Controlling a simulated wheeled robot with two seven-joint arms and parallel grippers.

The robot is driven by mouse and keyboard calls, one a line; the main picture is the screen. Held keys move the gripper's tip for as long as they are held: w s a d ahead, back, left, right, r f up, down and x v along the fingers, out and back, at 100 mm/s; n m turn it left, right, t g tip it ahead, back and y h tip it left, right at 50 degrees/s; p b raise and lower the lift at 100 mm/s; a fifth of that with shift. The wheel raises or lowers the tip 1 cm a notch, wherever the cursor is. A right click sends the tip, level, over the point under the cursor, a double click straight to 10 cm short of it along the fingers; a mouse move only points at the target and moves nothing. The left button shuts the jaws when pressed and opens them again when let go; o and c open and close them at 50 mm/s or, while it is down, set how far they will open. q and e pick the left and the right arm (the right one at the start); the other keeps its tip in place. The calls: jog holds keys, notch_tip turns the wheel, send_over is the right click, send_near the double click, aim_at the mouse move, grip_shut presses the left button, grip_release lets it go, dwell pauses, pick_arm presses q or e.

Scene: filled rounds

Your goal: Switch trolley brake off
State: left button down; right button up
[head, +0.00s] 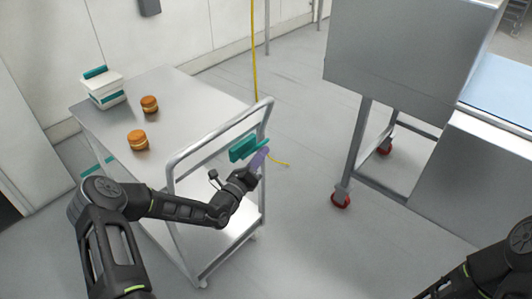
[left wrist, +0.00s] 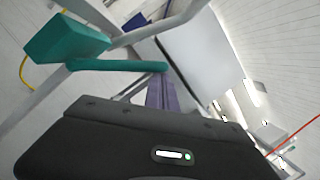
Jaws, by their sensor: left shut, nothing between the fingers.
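The metal trolley (head: 196,100) stands at the left in the head view, with a tubular push handle (head: 222,126) at its near end. A teal brake part (head: 243,147) is mounted at the handle. In the left wrist view it shows as a teal block (left wrist: 65,38) with a teal bar (left wrist: 118,65) running beside it towards the fingers. My left gripper (head: 260,158) has purple fingers, shut and empty, right beside the teal part. The fingers also show in the left wrist view (left wrist: 163,95), close to the bar's end; I cannot tell whether they touch. My right gripper is out of view.
Two round orange-brown filled items (head: 138,140) and white boxes with teal parts (head: 103,88) stand on the trolley top. A steel machine (head: 400,60) on red-wheeled legs stands at the right. A yellow cable (head: 253,50) hangs behind the handle. Floor between is clear.

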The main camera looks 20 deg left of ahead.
pick_arm(q)
jog(key=a+r+n+p, duration=0.2)
jog(key=n, duration=0.1)
jog(key=shift+w+r+y+p, duration=0.25)
jog(key=shift+w+y+p, duration=0.05)
jog(key=shift+w+y, duration=0.1)
jog(key=shift+w+a+r+n+g, duration=0.1)
jog(key=shift+a+r+n+g, duration=0.1)
jog(key=shift+a+n+g, duration=0.3)
jog(key=shift+w+a+r+p, duration=0.25)
jog(key=shift+a+p, duration=0.25)
jog(key=shift+p, duration=0.05)
jog(key=shift+w+a+r, duration=0.15)
jog(key=shift+w+a, duration=0.1)
jog(key=shift+a, duration=0.3)
jog(key=shift+w+a+r, duration=0.15)
jog(key=shift+w+a, duration=0.05)
jog(key=shift+a, duration=0.3)
jog(key=shift+a, duration=0.1)
